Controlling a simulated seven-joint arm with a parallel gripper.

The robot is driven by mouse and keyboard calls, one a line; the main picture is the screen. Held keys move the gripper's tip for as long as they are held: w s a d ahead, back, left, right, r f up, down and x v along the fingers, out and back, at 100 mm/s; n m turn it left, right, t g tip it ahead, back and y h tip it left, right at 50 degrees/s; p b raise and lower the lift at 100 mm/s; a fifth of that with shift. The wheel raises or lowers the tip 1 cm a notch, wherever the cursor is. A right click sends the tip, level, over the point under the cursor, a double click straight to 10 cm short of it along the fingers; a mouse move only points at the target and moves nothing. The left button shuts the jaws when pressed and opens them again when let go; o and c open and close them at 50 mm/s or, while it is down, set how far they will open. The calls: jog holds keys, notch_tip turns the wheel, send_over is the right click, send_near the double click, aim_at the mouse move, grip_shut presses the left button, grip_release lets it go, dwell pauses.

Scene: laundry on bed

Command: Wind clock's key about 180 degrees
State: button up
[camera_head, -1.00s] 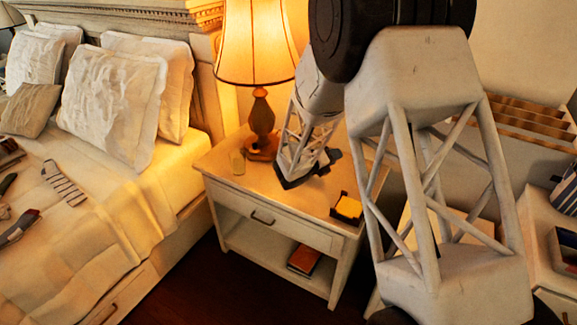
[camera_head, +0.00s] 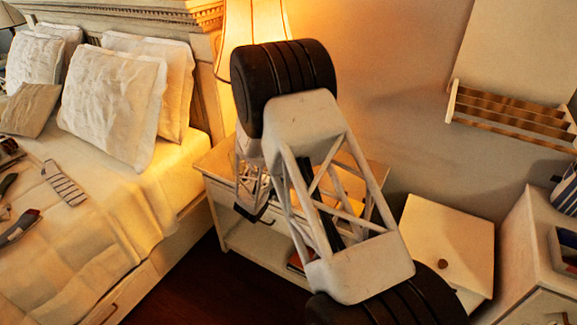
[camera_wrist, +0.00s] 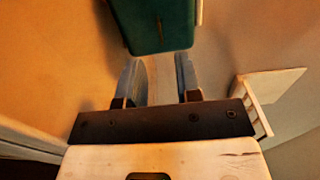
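In the wrist view a dark green, box-like body (camera_wrist: 150,28) fills the top centre, probably the clock. A thin brownish upright mark shows on its face; I cannot tell whether that is the key. My gripper (camera_wrist: 158,72) points at this body from below, its two fingers apart with an empty gap between them. The fingertips are close to its lower edge, and no contact is clear. In the head view my arm reaches over the nightstand (camera_head: 233,175), and dark gripper parts show near its front left. The clock and key cannot be made out there.
The lamp (camera_head: 250,40) stands behind my arm and is partly hidden. The bed (camera_head: 130,215) is to the left. A low white cabinet (camera_head: 445,235) with a round knob is to the right, below a wall rack (camera_head: 510,112). Dark floor shows in front of the nightstand.

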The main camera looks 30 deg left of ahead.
jog(key=shift+w, duration=0.15)
jog(key=shift+w, duration=3.75)
grip_shut()
